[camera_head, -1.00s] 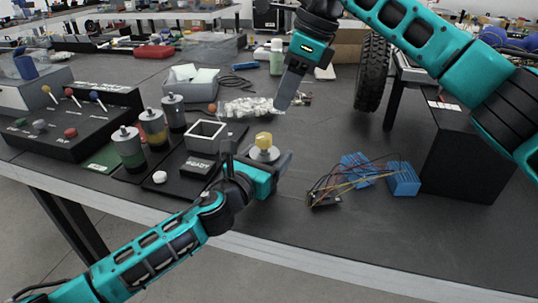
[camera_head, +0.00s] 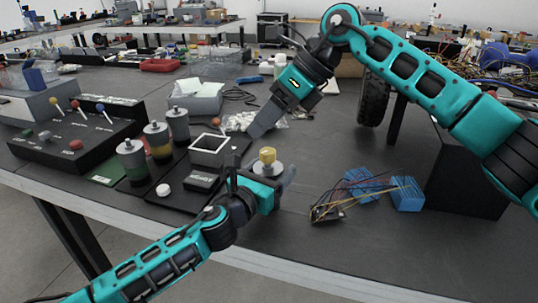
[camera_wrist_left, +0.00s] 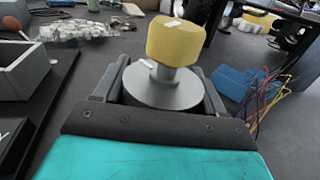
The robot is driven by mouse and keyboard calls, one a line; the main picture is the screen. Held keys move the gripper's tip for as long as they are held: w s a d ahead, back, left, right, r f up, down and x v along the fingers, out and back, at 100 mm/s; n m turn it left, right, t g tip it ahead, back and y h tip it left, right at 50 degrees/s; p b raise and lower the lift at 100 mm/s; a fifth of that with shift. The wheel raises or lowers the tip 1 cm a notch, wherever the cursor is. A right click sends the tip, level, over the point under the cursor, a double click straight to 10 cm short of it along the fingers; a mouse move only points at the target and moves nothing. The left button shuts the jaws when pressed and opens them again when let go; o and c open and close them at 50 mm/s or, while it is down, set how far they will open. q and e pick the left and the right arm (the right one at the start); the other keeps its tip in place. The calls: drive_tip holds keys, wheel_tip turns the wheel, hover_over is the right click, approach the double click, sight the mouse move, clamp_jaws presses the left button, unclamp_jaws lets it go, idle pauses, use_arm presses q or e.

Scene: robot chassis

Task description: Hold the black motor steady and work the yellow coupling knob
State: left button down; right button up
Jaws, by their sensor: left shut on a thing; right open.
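The motor (camera_head: 267,169) stands upright near the table's front edge; it also shows in the left wrist view (camera_wrist_left: 163,91) as a grey, flat-topped cylinder. The yellow coupling knob (camera_head: 267,155) sits on a short shaft above it and is large in the left wrist view (camera_wrist_left: 175,42). My left gripper (camera_head: 268,180) is shut on the motor, with a finger on each side of its body. My right gripper (camera_head: 257,130) is open and empty, pointing down behind and above the knob, apart from it. Its fingers overlap in the head view. The motor's lower body is hidden by my left gripper.
Blue blocks with loose wires (camera_head: 405,193) lie to the right. A bag of small parts (camera_head: 238,122) lies behind. The tabletop between motor and wires is clear.

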drive_tip(key=s+a+m+y, duration=0.5)
drive_tip(key=m+y, duration=0.3)
drive_tip(key=m+t+h, duration=0.6)
drive_tip(key=m+t, duration=0.9)
drive_tip(key=m, duration=2)
approach(273, 155)
drive_tip(key=x, duration=1.1)
drive_tip(key=shift+w+a, duration=0.25)
drive_tip(key=shift+w, duration=0.05)
drive_tip(key=shift+c, duration=0.3)
